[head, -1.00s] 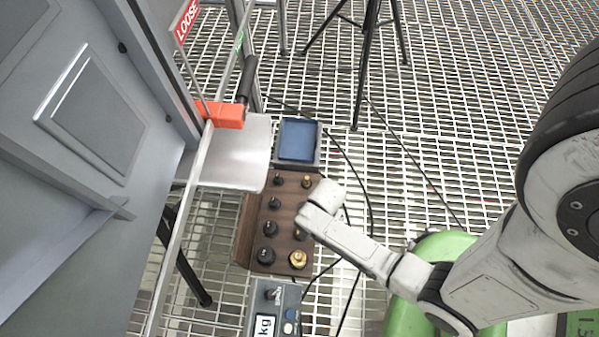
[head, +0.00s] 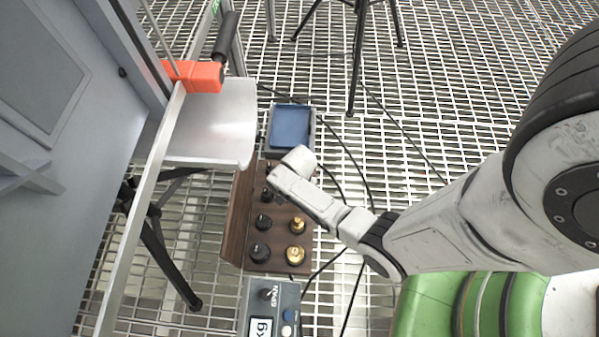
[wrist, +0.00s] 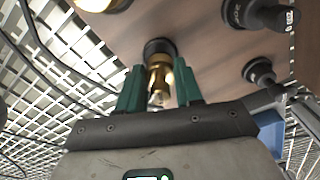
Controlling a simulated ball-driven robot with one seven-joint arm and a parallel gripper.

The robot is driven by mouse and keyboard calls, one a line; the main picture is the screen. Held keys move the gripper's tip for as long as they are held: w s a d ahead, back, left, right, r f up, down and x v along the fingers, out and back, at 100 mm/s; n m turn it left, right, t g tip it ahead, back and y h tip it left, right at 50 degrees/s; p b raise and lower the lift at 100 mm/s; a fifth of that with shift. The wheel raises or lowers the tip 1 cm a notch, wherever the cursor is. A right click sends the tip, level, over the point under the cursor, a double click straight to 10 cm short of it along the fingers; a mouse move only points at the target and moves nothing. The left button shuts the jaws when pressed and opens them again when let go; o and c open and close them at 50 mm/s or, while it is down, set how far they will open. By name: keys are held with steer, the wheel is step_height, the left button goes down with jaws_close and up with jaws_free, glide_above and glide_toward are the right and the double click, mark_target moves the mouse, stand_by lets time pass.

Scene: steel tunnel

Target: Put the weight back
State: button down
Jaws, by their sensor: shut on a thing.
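The brass weight (wrist: 160,78) is between the green fingertips of my gripper (wrist: 158,88) in the wrist view. My gripper is shut on it. The weight's far end lines up with a dark round spot on the wooden weight rack; I cannot tell whether it is seated or just above. The rack (head: 234,235) stands below in the head view, with black weights (head: 259,251) in its left row and brass weights (head: 295,254) in its right row. My wrist hides the rack's far end and the held weight there.
A blue-lined tray (head: 290,125) adjoins the rack's far end. A scale (head: 270,308) stands at its near end. A metal shelf (head: 215,125) with an orange clamp (head: 195,76) is to the left. Cables run over the grating on the right.

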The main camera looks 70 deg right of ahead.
steer(key=shift+f, duration=0.6)
steer(key=shift+f, duration=0.15)
steer(key=c, duration=0.8)
jaws_free()
steer(key=shift+o, duration=0.2)
